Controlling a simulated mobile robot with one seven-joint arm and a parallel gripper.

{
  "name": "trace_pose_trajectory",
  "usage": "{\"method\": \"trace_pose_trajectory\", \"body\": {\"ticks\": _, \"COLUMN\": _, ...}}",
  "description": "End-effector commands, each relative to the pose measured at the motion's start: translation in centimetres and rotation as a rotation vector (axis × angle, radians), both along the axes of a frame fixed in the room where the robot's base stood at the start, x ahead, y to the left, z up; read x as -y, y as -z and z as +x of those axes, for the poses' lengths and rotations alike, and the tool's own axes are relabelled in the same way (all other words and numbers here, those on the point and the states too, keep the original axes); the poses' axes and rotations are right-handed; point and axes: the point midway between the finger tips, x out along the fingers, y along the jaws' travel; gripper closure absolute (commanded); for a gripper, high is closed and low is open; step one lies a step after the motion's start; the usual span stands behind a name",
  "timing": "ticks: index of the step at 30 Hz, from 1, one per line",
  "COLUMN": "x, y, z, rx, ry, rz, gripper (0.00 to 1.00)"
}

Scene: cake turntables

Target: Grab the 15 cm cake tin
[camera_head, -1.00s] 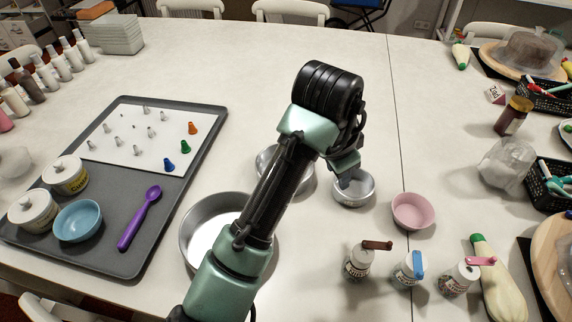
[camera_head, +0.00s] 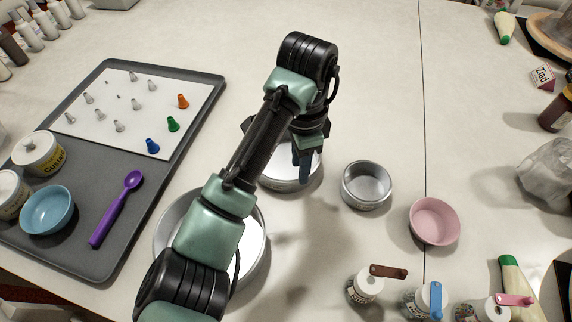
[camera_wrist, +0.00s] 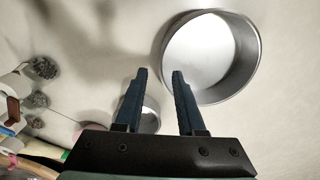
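Three round silver tins stand on the table: a large one (camera_head: 257,262) at lower left, partly hidden by my arm, a medium one (camera_head: 284,184) in the middle, and a small one (camera_head: 367,186) to its right. I cannot read their size labels, so which is 15 cm is not certain. My gripper (camera_head: 303,172) hangs, fingers down, over the medium tin in the head view and hides part of it. In the wrist view my gripper (camera_wrist: 160,73) is open and empty. A wide tin (camera_wrist: 252,52) is beside the right fingertip; a small tin (camera_wrist: 150,120) shows between the fingers.
A pink bowl (camera_head: 434,222) stands right of the small tin. Bottles with brown (camera_head: 388,271), blue (camera_head: 435,300) and pink (camera_head: 515,299) tops stand at the front right. A grey tray (camera_head: 92,205) with nozzles, a blue bowl and a purple spoon lies left. The table behind the tins is clear.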

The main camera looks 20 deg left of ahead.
Motion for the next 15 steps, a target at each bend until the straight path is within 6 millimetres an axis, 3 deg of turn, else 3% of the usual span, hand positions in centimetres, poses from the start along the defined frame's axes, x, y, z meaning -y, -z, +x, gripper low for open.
{"method": "trace_pose_trajectory", "body": {"ticks": 1, "x": 0.0, "y": 0.9, "z": 0.0, "rx": 0.0, "ry": 0.0, "rz": -0.001, "gripper": 0.61}}
{"method": "trace_pose_trajectory", "body": {"ticks": 8, "x": 0.0, "y": 1.8, "z": 0.1, "rx": 0.0, "ry": -0.001, "rz": 0.0, "gripper": 0.61}}
{"method": "trace_pose_trajectory", "body": {"ticks": 15, "x": -0.4, "y": 4.9, "z": 0.3, "rx": -0.001, "ry": -0.002, "rz": 0.0, "gripper": 0.61}}
